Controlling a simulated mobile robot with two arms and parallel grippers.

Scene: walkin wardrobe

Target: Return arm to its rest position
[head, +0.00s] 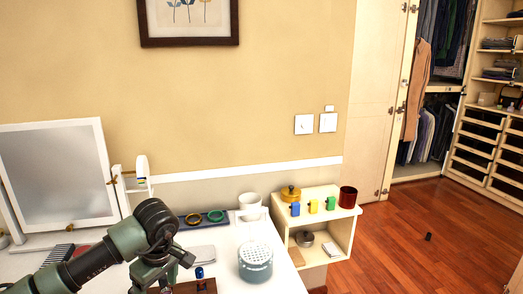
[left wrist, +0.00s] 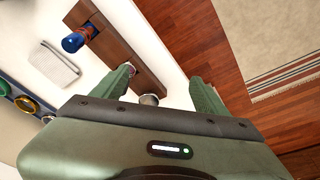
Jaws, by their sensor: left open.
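My left arm (head: 108,256), green and black, reaches in from the lower left in the head view, bent at a dark joint over the white table (head: 222,270). In the left wrist view my left gripper (left wrist: 160,88) is open, its two green fingers apart. I see nothing held. A small round metallic thing (left wrist: 149,99) shows between the fingers in the picture; I cannot tell how far below it is. A brown wooden board (left wrist: 120,47) with a blue capped item (left wrist: 76,40) lies beyond the left finger. My right gripper is not in view.
A teal pot with a perforated white top (head: 255,262) stands right of the arm. A dark tray with rings (head: 202,219) and a white cup (head: 249,201) are behind. A framed mirror (head: 58,175) stands left. A small shelf (head: 330,240) holds colored items. Wooden floor (head: 420,235) is mostly clear.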

